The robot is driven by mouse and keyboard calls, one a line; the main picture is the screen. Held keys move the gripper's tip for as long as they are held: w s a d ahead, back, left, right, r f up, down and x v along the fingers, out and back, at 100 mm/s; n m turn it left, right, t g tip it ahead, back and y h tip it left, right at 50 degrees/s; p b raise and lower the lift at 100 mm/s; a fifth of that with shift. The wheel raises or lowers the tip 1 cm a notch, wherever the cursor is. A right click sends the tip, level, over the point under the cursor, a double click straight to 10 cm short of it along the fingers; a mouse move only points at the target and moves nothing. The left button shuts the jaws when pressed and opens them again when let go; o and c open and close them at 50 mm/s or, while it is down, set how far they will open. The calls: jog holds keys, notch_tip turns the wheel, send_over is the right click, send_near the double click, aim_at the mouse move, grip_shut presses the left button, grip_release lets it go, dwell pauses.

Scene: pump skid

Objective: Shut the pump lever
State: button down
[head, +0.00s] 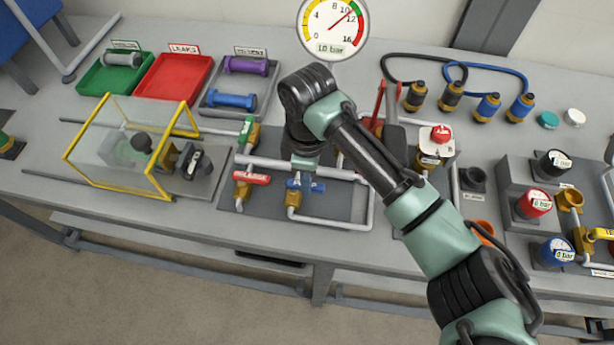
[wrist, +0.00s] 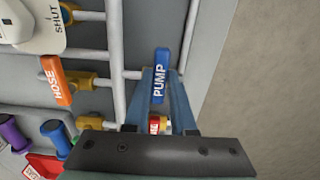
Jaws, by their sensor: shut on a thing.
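The pump lever (wrist: 160,75) is a blue handle marked PUMP in the wrist view. It lies roughly lengthwise with the long grey pipes beside it there. My gripper (wrist: 160,88) has one finger on each side of the lever and is shut on it. In the head view the blue lever (head: 306,185) sits on a brass valve at the front of the grey panel, just below my wrist. My gripper's fingers are mostly hidden behind the wrist there.
A red release lever (head: 251,177) is close on the left. An orange hose lever (wrist: 55,80) and a SHUT plate (wrist: 40,22) show in the wrist view. A clear yellow-framed guard (head: 120,150) stands further left. A gauge (head: 333,27) is behind.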

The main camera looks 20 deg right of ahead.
jog(key=c, duration=0.7)
grip_release()
jog(key=shift+c, duration=0.2)
jog(key=shift+r, duration=0.1)
notch_tip(320, 180, up, 13)
